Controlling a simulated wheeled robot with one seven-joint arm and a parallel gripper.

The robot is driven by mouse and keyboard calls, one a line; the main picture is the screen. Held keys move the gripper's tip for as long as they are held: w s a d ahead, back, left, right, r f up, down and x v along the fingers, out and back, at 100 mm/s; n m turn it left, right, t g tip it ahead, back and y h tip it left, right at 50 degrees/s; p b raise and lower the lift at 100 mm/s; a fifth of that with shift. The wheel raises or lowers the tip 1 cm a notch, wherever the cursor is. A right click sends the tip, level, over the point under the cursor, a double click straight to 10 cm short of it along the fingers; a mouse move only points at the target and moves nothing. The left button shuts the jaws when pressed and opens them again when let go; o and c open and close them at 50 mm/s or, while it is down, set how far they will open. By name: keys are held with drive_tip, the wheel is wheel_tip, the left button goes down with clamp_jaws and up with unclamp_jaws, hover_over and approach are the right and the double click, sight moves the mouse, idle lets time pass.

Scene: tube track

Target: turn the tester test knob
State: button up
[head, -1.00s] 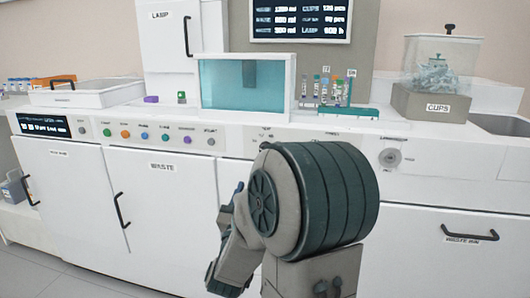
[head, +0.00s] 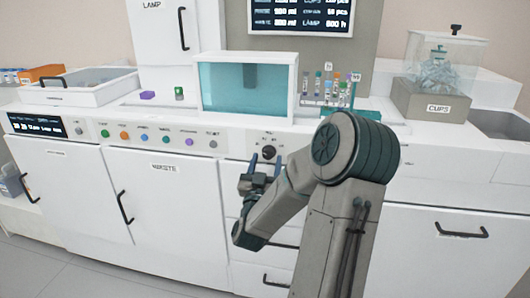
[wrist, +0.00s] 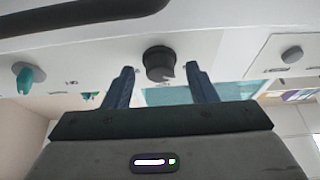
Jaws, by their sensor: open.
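The black test knob (head: 268,152) sits on the white front panel, right of the row of coloured buttons, with small marks around it. In the wrist view the dark round knob (wrist: 160,63) shows between my two blue fingers, near their tips. My gripper (head: 264,164) is open and empty, just in front of and slightly below the knob in the head view. In the wrist view my gripper (wrist: 159,69) has a fingertip on either side of the knob. Whether a finger touches it cannot be told.
Several coloured buttons (head: 145,137) line the panel to the left. A teal-windowed chamber (head: 222,88) and a tube rack (head: 335,112) stand on the counter above. A clear cups bin (head: 437,62) is at the right. Drawer handles (head: 277,282) stick out below.

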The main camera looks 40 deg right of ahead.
drive_tip(key=shift+w+d+r, duration=0.15)
drive_tip(key=shift+w+d, duration=0.1)
drive_tip(key=shift+d, duration=0.05)
drive_tip(key=c, duration=1)
